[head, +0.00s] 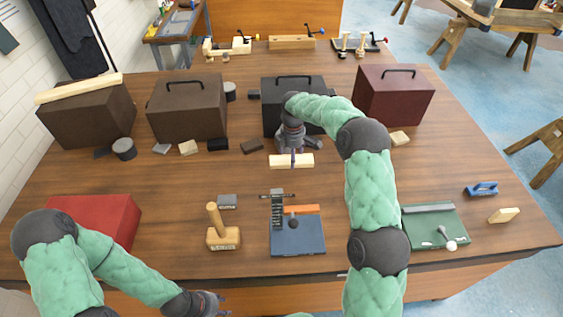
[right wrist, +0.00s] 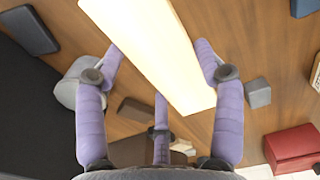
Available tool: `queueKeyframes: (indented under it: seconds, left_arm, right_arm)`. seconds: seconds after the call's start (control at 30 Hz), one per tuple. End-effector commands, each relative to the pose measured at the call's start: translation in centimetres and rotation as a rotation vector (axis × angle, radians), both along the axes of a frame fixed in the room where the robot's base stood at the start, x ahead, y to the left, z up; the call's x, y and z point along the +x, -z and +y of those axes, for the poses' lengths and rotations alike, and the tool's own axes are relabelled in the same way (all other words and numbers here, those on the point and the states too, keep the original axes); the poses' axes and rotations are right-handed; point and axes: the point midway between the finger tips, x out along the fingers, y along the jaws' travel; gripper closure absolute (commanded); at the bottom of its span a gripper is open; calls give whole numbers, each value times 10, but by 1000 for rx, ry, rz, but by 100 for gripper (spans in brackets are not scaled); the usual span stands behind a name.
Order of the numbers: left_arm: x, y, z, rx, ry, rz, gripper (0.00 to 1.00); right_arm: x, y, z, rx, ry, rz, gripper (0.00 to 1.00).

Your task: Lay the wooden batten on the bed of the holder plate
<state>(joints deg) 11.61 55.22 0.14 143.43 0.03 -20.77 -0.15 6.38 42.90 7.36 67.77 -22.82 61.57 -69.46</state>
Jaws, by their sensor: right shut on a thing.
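The pale wooden batten (head: 278,162) is in my right gripper (head: 293,154), above the table's middle, in front of the black case. In the right wrist view the batten (right wrist: 140,35) lies between the purple fingers (right wrist: 160,55). A blue plate (head: 297,241) with an orange strip and dark knob lies nearer me. A green plate (head: 437,232) with a grey bar and white-ended lever lies at the right. I cannot tell which is the holder plate. My left gripper (head: 220,302) is low at the front edge, away from both; its finger opening is unclear.
A wooden mallet (head: 222,238) stands left of the blue plate. A red box (head: 98,220) is at the left. Brown, black (head: 283,118) and dark red cases (head: 395,96) line the back. Small blocks lie before them. A blue-handled tool (head: 482,188) is at right.

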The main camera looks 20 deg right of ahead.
Motion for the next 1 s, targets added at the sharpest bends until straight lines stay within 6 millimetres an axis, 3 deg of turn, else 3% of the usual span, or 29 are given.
queueKeyframes:
  seconds: [0.43,0.77,1.0]
  left_arm:
    - [0,3,0,0,0,0,60]
    - [0,4,0,0,0,0,60]
    - [0,5,0,0,0,0,60]
  right_arm:
    - [46,52,14,0,0,1,67]
    - [56,65,17,0,-1,0,67]
    - [55,93,17,0,0,1,67]
